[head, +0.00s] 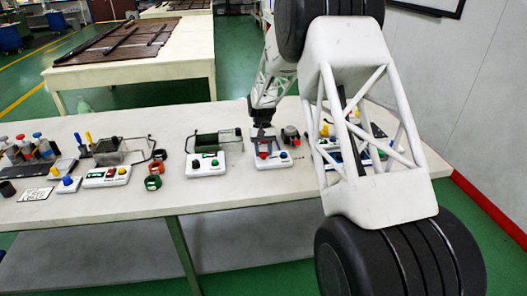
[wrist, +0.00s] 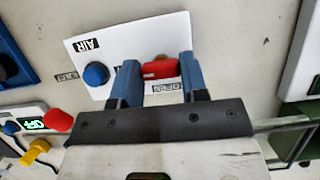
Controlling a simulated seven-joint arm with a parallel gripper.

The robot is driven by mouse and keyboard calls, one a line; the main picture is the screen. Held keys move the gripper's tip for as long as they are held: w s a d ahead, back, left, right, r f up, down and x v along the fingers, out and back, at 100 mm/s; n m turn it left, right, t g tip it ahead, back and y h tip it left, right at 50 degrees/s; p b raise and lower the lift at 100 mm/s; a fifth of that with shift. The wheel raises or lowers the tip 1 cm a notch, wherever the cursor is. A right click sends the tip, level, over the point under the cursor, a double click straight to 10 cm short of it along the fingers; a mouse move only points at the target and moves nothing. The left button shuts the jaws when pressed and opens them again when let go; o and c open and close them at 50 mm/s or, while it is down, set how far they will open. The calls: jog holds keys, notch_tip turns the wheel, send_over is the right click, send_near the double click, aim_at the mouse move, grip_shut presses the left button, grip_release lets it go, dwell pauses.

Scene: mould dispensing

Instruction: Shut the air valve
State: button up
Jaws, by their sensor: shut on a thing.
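The white valve panel (wrist: 112,55) lies on the bench with a label reading AIR, a blue knob (wrist: 96,74) and a red handle (wrist: 160,69). In the wrist view, my gripper (wrist: 159,62) has its two blue fingers on either side of the red handle and is shut on it. In the head view, my gripper (head: 264,137) points down onto the panel (head: 272,162) at the middle of the bench. The fingers and gripper body hide parts of the panel and most of its second label.
A white unit with a green tray (head: 205,142) stands close to the left. A unit with a green OFF display (wrist: 34,124) and a red knob (wrist: 58,121) is near in the wrist view. Red and green rings lie further left. My arm hides the bench's right part.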

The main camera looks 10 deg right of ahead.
jog(key=o, duration=0.9)
jog(key=v, duration=0.7)
jog(key=shift+w+r, duration=0.15)
jog(key=shift+r, duration=0.25)
